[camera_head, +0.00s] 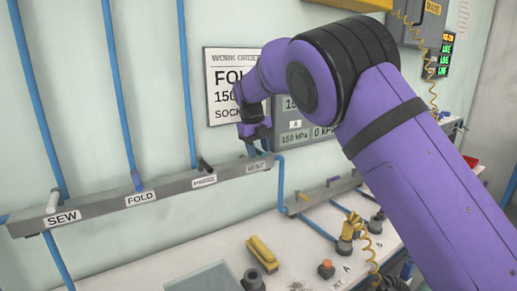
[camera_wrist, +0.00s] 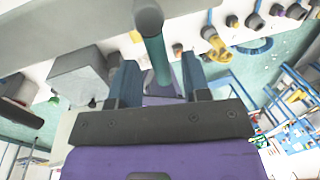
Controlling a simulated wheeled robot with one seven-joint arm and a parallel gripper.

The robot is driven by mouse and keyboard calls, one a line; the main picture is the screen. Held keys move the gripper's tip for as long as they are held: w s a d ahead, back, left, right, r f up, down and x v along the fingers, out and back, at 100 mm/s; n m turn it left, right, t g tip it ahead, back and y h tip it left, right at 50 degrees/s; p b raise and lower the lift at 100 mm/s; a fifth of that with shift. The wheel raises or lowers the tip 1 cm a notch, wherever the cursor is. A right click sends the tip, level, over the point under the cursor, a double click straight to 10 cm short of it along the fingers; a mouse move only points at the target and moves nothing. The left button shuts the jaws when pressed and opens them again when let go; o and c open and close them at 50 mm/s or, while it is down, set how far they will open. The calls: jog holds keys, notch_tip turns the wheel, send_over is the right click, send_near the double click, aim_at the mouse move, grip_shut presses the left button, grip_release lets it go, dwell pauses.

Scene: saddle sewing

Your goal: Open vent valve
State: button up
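The vent label (camera_head: 256,167) is at the right end of the grey valve rail (camera_head: 105,205) in the head view. My gripper (camera_head: 254,147) is just above that label, and it hides most of the vent valve there. In the wrist view a teal lever with a rounded grey end, seemingly the vent valve handle (camera_wrist: 149,18), runs between the two fingers of my gripper (camera_wrist: 160,80). The fingers are apart, with a gap visible beside the lever. Whether either finger touches it I cannot tell.
Sew (camera_head: 57,200), fold (camera_head: 137,181) and press (camera_head: 204,165) handles stand along the rail to the left. A gauge panel (camera_head: 291,138) and work order sign (camera_head: 223,85) are on the wall behind. A yellow tool (camera_head: 262,254) and several fittings are on the bench below.

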jog(key=shift+r, duration=0.1)
notch_tip(320, 180, up, 10)
jog(key=s+a, duration=0.1)
jog(key=shift+a+r, duration=0.2)
jog(key=shift+a, duration=0.15)
jog(key=shift+d, duration=0.1)
dwell(0.3)
jog(key=s+d+r+n+y, duration=0.1)
jog(key=s+d+r+n, duration=0.25)
jog(key=s+d, duration=0.4)
jog(key=s+d+r+n+t+y, duration=0.15)
jog(key=s+d+n, duration=0.3)
jog(key=d, duration=0.55)
jog(key=s+d+r+n+y, duration=0.1)
jog(key=s+d+r+n, duration=0.35)
jog(key=d, duration=0.45)
jog(key=s+d+f+n, duration=0.2)
jog(key=s+n, duration=0.3)
jog(key=s, duration=0.4)
jog(key=s+d+f+n+t+h, duration=0.1)
jog(key=s+d+f+n, duration=0.2)
jog(key=s, duration=0.6)
jog(key=s+d+f+n+t, duration=0.1)
jog(key=s+d+f+n, duration=0.1)
jog(key=s+f+n, duration=0.4)
jog(key=s+n, duration=0.3)
jog(key=s, duration=0.1)
jog(key=shift+d+f+h, duration=0.15)
jog(key=shift+f+h, duration=0.1)
jog(key=shift+h, duration=0.1)
